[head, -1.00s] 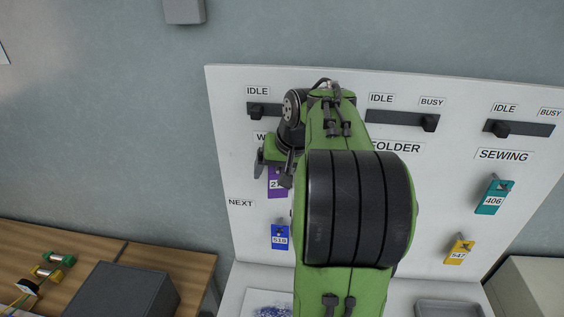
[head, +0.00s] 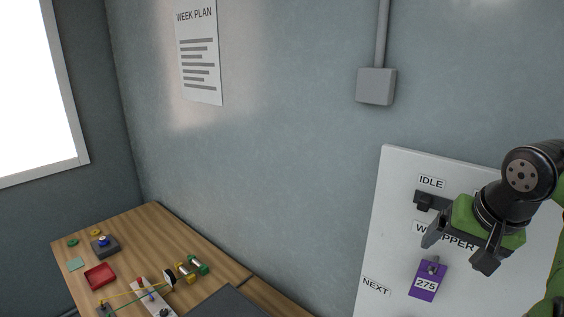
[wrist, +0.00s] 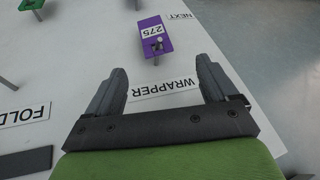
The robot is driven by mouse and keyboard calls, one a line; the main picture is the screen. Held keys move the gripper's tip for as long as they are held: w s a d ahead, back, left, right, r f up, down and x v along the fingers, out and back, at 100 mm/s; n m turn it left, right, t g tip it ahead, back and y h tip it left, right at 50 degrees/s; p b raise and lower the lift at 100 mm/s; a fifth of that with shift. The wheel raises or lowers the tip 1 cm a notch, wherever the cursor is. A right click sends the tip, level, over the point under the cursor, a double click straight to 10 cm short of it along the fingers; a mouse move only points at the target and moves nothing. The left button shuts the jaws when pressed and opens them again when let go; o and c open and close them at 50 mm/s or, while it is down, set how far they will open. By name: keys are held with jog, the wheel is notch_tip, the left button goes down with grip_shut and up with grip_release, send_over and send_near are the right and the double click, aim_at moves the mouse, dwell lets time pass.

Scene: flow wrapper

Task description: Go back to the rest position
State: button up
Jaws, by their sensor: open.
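My gripper (head: 461,250) is open and empty in front of the white board (head: 395,175), by the WRAPPER label. In the wrist view its two fingers (wrist: 160,88) stand apart with the WRAPPER label (wrist: 165,90) between them and nothing held. A purple tag 275 (head: 427,283) hangs on a peg below the WRAPPER label, just below and left of the gripper in the head view. The tag also shows in the wrist view (wrist: 153,36), beyond the fingertips and apart from them.
A wooden table (head: 150,225) at lower left bears a red tray (head: 100,276), small parts and a dark grey box (head: 235,303). A grey wall box (head: 376,86) is above the board. A green tag (wrist: 31,5) shows in the wrist view.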

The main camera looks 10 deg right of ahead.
jog(key=s+a+f+n+y+b, duration=0.1)
jog(key=a+f+n+b, duration=0.1)
jog(key=a+f, duration=0.35)
jog(key=s+a+f+n+b, duration=0.1)
jog(key=s+a+f+b, duration=0.15)
jog(key=a, duration=0.65)
jog(key=s+a+f+n+y+b, duration=0.1)
jog(key=a+f+n+b, duration=0.1)
jog(key=a+f, duration=0.35)
jog(key=s+a+f+n+h+b, duration=0.1)
jog(key=s+a+f+n+b, duration=0.1)
jog(key=s+f, duration=0.5)
jog(key=shift+s+a+f+n, duration=0.25)
jog(key=shift+a+n, duration=0.15)
jog(key=shift+n, duration=0.1)
jog(key=shift+d, duration=0.1)
jog(key=shift+w, duration=0.1)
dwell(1.3)
